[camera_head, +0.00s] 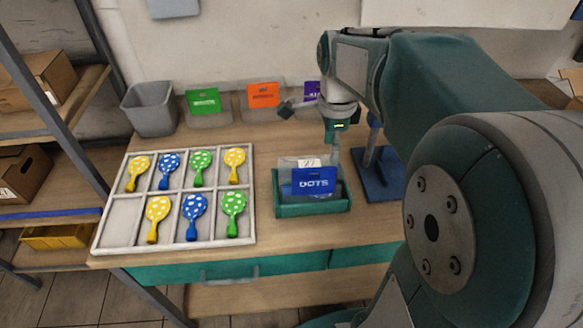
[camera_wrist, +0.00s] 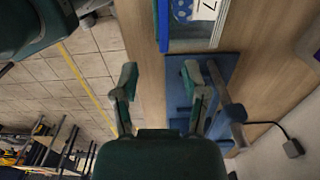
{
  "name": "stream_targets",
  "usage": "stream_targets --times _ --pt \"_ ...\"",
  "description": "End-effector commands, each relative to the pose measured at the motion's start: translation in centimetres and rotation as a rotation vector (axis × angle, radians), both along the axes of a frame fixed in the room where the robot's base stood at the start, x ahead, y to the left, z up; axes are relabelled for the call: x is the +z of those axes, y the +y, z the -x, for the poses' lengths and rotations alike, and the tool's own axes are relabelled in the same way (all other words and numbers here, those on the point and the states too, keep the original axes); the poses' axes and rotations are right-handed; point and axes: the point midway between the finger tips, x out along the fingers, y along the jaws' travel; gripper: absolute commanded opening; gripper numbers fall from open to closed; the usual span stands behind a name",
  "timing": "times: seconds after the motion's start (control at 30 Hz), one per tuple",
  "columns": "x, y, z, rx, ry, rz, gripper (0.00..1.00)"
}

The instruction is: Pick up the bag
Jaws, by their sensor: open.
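The bag (camera_head: 313,163) is clear, with a blue "DOTS" card and a white number tag at its top. It stands in a small green tray (camera_head: 313,209) on the table. In the wrist view, part of the bag (camera_wrist: 183,10) shows at the top edge, with a blue dotted balloon inside and its tag partly cut off. My gripper (camera_wrist: 160,78) is open and empty, its fingers spread wide. It is apart from the bag. In the head view my wrist is above and behind the tray, and the fingers are hard to make out.
A blue stand (camera_head: 378,181) with a post is just right of the tray. A grey bin (camera_head: 149,108) and green (camera_head: 203,101) and orange (camera_head: 263,95) cards stand at the back. Shelves are far left.

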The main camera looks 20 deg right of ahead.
Motion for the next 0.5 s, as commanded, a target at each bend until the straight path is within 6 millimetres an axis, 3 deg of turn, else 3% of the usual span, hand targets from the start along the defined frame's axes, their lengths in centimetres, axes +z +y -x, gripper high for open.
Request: stream_targets --times 0.5 --pt "-5.8 -0.2 -0.2 -0.035 0.009 -0.003 0.57"
